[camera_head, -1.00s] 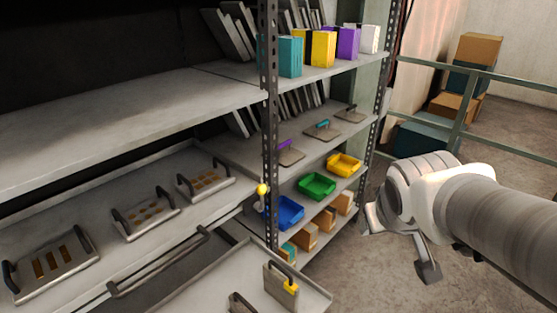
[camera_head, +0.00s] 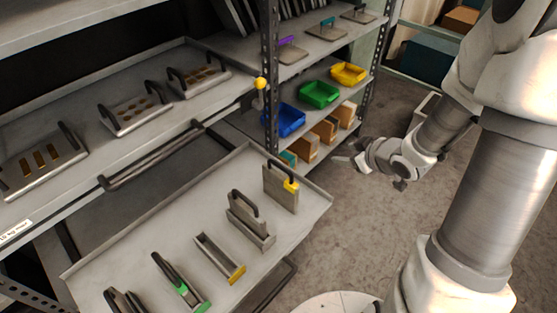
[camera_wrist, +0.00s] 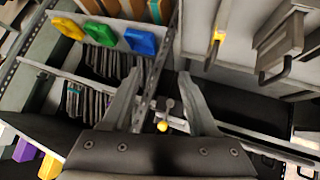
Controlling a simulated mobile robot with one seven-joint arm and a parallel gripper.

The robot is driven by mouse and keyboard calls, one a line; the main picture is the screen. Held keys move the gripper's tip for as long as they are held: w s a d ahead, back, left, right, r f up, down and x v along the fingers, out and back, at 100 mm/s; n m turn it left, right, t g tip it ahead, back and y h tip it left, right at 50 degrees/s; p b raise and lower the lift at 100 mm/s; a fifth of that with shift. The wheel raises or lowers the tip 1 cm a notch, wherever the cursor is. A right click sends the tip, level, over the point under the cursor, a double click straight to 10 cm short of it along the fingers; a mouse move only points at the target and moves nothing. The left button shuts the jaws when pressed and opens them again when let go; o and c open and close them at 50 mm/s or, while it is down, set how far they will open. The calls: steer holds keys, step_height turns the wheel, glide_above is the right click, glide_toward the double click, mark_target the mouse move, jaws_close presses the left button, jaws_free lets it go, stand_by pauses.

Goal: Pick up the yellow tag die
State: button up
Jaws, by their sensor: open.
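The yellow tag die (camera_head: 280,192) is a grey plate with a black handle and a yellow tag. It stands upright at the far right end of the pulled-out tray (camera_head: 312,205). In the wrist view its yellow tag (camera_wrist: 217,37) shows near the top, right of centre. My gripper (camera_head: 345,155) is out over the floor, right of the tray and apart from the die. In the wrist view its two fingers (camera_wrist: 160,80) are spread with nothing between them.
The tray also holds another handled die (camera_head: 248,215), an empty slotted holder with a yellow end (camera_head: 218,258), and a green-marked one (camera_head: 180,283). Blue (camera_head: 289,119), green and yellow bins sit on the shelf.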

steer(key=s+a+f+n+y+b, duration=0.1)
steer(key=s+a+f+y+b, duration=0.2)
steer(key=a+f+y, duration=0.35)
steer(key=h+b, duration=0.1)
steer(key=b, duration=0.3)
glide_toward(280, 174)
steer(key=x, duration=0.4)
steer(key=shift+w+a+f, duration=0.1)
steer(key=shift+a+f, duration=0.1)
steer(key=shift+a, duration=0.1)
steer(key=b+x, duration=0.1)
steer(key=x, duration=0.4)
steer(key=shift+f, duration=0.2)
jaws_close()
stand_by(0.4)
steer(key=shift+r, duration=0.2)
